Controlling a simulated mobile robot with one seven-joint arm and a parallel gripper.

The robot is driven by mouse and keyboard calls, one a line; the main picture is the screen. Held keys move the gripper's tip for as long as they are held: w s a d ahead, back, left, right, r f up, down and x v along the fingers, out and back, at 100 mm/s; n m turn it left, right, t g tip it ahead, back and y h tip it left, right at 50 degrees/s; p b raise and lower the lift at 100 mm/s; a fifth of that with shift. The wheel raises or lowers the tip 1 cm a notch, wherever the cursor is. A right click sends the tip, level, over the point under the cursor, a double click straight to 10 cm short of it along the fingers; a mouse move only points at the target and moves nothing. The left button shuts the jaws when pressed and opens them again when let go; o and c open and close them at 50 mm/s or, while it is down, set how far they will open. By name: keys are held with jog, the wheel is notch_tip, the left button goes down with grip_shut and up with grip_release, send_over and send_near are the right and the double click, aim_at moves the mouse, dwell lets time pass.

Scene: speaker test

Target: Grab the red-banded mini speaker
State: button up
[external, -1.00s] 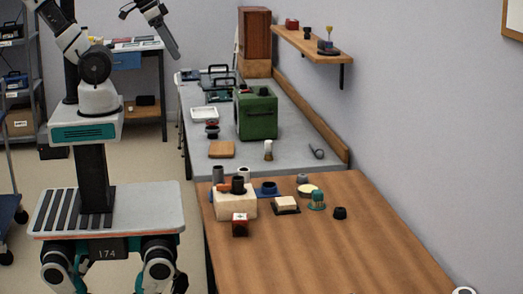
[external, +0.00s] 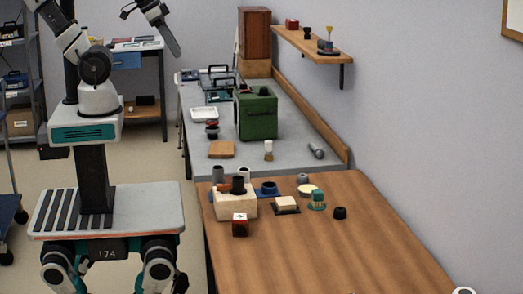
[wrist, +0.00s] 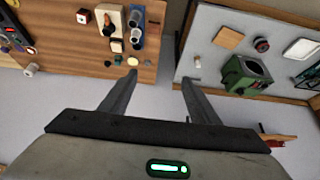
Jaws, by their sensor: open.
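A small dark round piece with a red band (external: 211,130) stands on the grey bench, left of the green machine; it may be the red-banded mini speaker, but it is too small to be sure. In the wrist view a similar dark round piece (wrist: 261,45) lies between a tan board and a white tray.
The green machine (external: 257,113) stands tall on the grey bench (external: 285,135). A wall shelf (external: 318,46) juts out above the bench.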

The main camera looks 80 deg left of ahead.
jog(key=w+d+f+m+b, duration=0.1)
jog(key=w+d+f+b, duration=0.1)
jog(key=w+f, duration=0.3)
jog(key=w+d+f+m+b, duration=0.2)
jog(key=w+d, duration=0.1)
jog(key=w, duration=0.5)
jog(key=w+d+f+m+b, duration=0.1)
jog(key=w+d+f+b, duration=0.1)
jog(key=w+f+b, duration=0.3)
jog(key=n+g, duration=0.2)
jog(key=g, duration=0.3)
send_over(240, 217)
notch_tip(240, 217, down, 14)
jog(key=shift+g, duration=0.3)
notch_tip(240, 217, down, 12)
jog(key=shift+a+r+b, duration=0.1)
jog(key=shift+b, duration=0.4)
jog(key=shift+f, duration=3.05)
jog(key=c, duration=1.2)
jog(key=shift+r, duration=0.1)
